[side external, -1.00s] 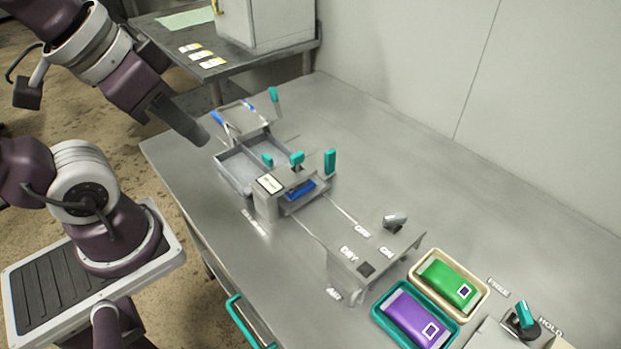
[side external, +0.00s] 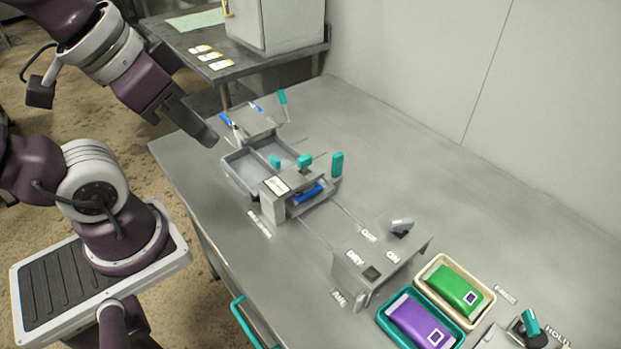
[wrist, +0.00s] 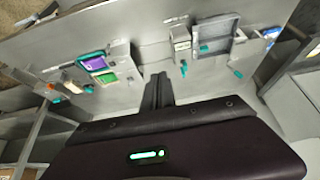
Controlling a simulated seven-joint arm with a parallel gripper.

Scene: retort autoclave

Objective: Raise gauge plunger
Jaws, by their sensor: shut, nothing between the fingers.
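A grey gauge block (side external: 279,197) with a white label plate stands mid-bench, in front of the two-compartment tray. I cannot tell for certain which is the plunger. A blue piece (side external: 308,193) lies in the block's opening. My gripper (side external: 209,139) is shut and empty, above the bench to the left of the tray and apart from the block. Its fingers also show in the wrist view (wrist: 158,90).
A DRY/ON box (side external: 365,277) stands front right. Green (side external: 453,286) and purple (side external: 418,322) pouches sit in bins beside it. The bench's right rear is clear.

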